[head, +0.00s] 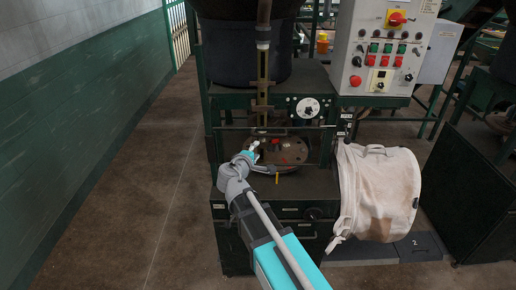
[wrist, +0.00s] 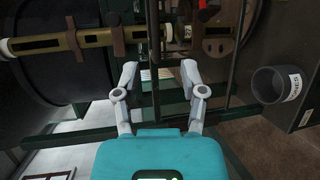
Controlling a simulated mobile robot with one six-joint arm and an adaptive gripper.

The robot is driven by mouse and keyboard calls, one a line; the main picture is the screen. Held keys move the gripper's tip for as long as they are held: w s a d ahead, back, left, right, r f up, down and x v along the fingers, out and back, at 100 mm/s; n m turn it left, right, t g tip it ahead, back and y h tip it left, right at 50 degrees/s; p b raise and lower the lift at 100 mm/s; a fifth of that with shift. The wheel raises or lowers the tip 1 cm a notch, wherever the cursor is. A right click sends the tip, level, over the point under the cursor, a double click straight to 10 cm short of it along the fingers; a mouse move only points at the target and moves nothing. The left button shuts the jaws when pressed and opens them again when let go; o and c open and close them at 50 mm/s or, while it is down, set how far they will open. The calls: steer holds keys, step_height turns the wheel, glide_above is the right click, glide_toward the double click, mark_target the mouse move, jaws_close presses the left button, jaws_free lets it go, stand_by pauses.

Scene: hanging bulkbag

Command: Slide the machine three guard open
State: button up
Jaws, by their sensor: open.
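A dark green machine (head: 262,212) stands straight ahead in the head view, with a round brown turntable (head: 290,152) in its open middle. Thin dark bars of what looks like the guard frame (head: 325,150) stand around the turntable; I cannot tell for sure which bars belong to the guard, or its exact position. My gripper (head: 256,146) is at the front of this opening, left of the turntable's middle. In the wrist view my gripper (wrist: 160,76) has its two fingers spread, with a thin dark upright bar (wrist: 154,50) showing between them. I cannot tell whether they touch it.
A control box (head: 385,50) with buttons is at upper right. A white bulk bag (head: 378,195) hangs at the machine's right side. In the wrist view a grey cup (wrist: 272,86) is at right and a yellowish tube (wrist: 50,42) at upper left. The floor (head: 120,200) at left is clear.

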steer(key=shift+s, duration=0.1)
stand_by(0.3)
steer(key=s+d+f+m+g+h, duration=0.1)
steer(key=d+f+m+g, duration=0.1)
steer(key=d, duration=0.3)
steer(key=s+d+f+m+g, duration=0.2)
steer(key=d+f+m, duration=0.1)
steer(key=d, duration=0.2)
steer(key=s+d+f+m+g+y, duration=0.3)
steer(key=s+d+f+m+g, duration=0.1)
steer(key=s, duration=0.4)
steer(key=s+d+f+m+g+y, duration=0.3)
steer(key=s+d+f+m+g, duration=0.2)
steer(key=s+d+f+g, duration=0.1)
steer(key=shift+s+d+m+g+y, duration=0.3)
steer(key=shift+s+g+y, duration=0.15)
steer(key=shift+s, duration=0.8)
steer(key=shift+f, duration=0.1)
jaws_close()
steer(key=shift+s, duration=0.1)
